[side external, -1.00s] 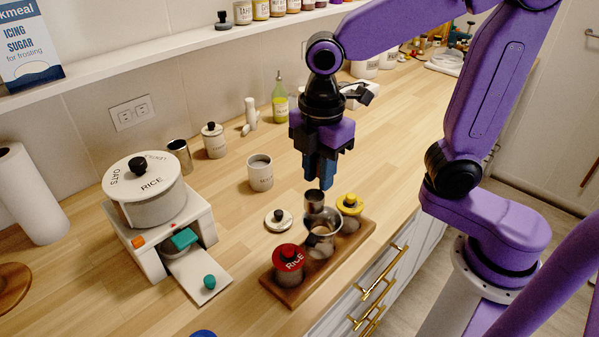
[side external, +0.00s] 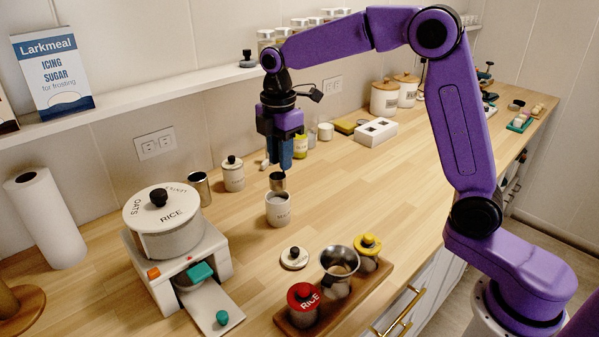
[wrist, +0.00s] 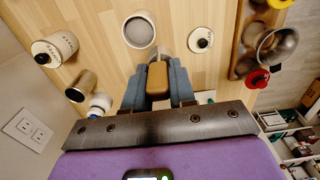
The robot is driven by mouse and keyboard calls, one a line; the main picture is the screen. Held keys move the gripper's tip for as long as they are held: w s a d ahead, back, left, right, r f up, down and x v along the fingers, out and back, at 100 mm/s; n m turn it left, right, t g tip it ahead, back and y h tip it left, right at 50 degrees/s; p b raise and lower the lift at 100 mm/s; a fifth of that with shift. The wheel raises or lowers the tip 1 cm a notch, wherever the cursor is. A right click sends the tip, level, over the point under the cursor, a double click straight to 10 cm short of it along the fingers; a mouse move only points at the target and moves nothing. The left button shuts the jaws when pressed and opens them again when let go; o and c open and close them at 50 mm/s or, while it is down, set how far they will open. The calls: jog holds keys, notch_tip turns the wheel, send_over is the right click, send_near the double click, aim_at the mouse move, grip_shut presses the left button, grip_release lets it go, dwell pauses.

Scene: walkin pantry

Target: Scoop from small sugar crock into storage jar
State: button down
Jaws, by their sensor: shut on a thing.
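My gripper (side external: 285,160) is shut on the brown handle (wrist: 157,78) of a small metal scoop (side external: 277,181). In the side view the scoop hangs at the rim of the open white crock (side external: 278,212); I cannot tell whether it is inside. The crock's label is too small to read. In the wrist view the crock (wrist: 138,32) shows pale contents, just beyond the fingers. A steel wide-mouthed funnel or cup (side external: 340,262) stands on the wooden tray, apparently on a jar whose body is mostly hidden. A loose white lid with black knob (side external: 294,257) lies beside the tray.
The wooden tray (side external: 378,279) also holds a red-lidded RICE jar (side external: 303,305) and a yellow-lidded jar (side external: 368,251). A white dispenser (side external: 175,240) stands left. A lidded crock (side external: 233,176) and steel cup (side external: 199,188) stand behind. The counter right of the open crock is clear.

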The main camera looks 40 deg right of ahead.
aim_at(279, 178)
jog(key=shift+w+d+f, duration=0.4)
jog(key=shift+w+f, duration=0.2)
jog(key=shift+f, duration=0.9)
jog(key=shift+w+d+f, duration=0.35)
jog(key=shift+w+f, duration=0.25)
jog(key=shift+f, duration=0.85)
jog(key=shift+w+d+f, duration=0.4)
jog(key=shift+w+f, duration=0.2)
jog(key=shift+f, duration=0.9)
jog(key=shift+f, duration=0.3)
jog(key=shift+r, duration=0.1)
notch_tip(279, 178, up, 6)
jog(key=shift+r, duration=0.2)
